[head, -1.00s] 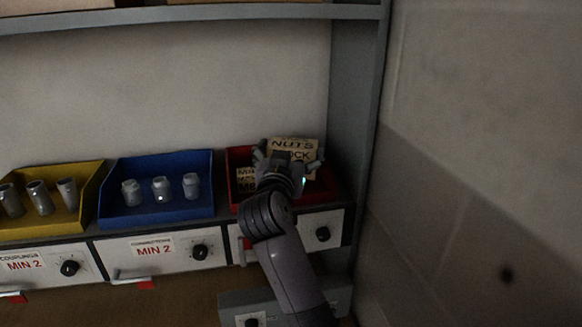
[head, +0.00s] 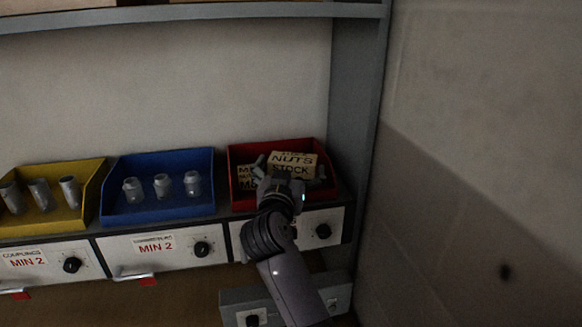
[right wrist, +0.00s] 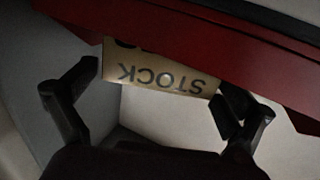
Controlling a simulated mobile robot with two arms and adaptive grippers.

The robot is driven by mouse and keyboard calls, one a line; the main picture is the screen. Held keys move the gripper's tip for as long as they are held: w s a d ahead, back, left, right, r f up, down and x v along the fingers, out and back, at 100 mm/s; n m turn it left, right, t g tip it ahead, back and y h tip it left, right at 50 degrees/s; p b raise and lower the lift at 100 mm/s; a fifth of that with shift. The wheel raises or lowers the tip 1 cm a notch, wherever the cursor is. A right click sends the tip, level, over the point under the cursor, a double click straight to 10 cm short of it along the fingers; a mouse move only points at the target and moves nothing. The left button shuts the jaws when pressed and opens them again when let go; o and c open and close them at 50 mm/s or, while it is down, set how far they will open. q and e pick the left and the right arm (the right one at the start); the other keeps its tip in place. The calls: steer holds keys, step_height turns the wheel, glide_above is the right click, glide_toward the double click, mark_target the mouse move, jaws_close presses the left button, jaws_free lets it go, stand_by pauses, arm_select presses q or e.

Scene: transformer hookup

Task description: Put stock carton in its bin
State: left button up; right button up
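The stock carton (head: 293,160) is a tan box lettered NUTS STOCK. It is in the red bin (head: 331,190) at the right end of the bin row, beside another tan lettered carton (head: 246,180). My right gripper (head: 289,171) is at the front of the stock carton, one finger to each side. In the right wrist view the stock carton (right wrist: 160,73) shows upside down between the spread fingers (right wrist: 158,84), with a gap at the left finger. The gripper looks open. The carton's underside is hidden. My left gripper is out of view.
A blue bin (head: 206,211) and a yellow bin (head: 90,190), each with several grey fittings, stand to the left. Labelled drawers (head: 165,257) run below. A grey upright (head: 353,120) and a wall (head: 480,150) close off the right side.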

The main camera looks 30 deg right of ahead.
steer(key=shift+s+a, duration=0.15)
steer(key=shift+a, duration=0.05)
steer(key=b+v, duration=0.2)
steer(key=v, duration=0.9)
steer(key=shift+s+r+b, duration=0.15)
steer(key=shift+s+b, duration=0.05)
steer(key=shift+b, duration=0.2)
